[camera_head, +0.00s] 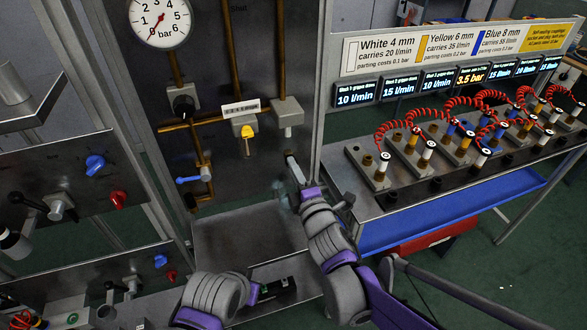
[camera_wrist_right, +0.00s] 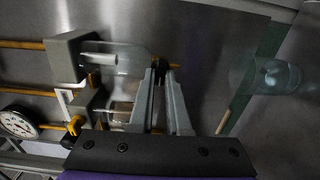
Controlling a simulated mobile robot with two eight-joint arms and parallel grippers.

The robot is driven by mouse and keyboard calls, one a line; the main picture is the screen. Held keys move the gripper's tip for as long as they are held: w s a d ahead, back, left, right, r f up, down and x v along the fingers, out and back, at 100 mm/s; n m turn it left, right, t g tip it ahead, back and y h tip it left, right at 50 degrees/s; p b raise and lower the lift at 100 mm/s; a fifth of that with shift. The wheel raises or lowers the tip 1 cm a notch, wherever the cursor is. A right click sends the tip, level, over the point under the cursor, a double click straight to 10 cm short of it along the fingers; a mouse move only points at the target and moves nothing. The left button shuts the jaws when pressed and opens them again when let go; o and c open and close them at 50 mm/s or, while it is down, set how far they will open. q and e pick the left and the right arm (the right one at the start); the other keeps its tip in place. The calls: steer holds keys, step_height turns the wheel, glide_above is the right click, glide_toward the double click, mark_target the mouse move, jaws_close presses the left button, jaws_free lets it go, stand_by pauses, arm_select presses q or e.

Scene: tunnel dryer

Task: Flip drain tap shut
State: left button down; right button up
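On the grey back panel, a grey unit (camera_head: 287,112) hangs at the right end of the brass pipe. In the right wrist view, which is turned sideways, this unit (camera_wrist_right: 72,58) carries a clear bowl (camera_wrist_right: 126,60). A small dark piece, apparently the drain tap (camera_wrist_right: 160,68), sits at the bowl's end with an orange bit beside it. My right gripper (camera_head: 291,164) is below the unit. Its fingertips (camera_wrist_right: 164,70) are at the dark piece, with a narrow gap between the fingers; whether they grip it is unclear. My left gripper (camera_head: 275,289) is low down, its fingers too dark to read.
A clear cup (camera_head: 283,190) is below the right gripper. A yellow-handled tap (camera_head: 247,141) and blue lever (camera_head: 188,180) are to the left. A pressure gauge (camera_head: 160,20) is above. A bench (camera_head: 400,205) with red coiled hoses stands right.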

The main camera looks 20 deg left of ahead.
steer(key=o, duration=0.4)
steer(key=shift+o, duration=0.2)
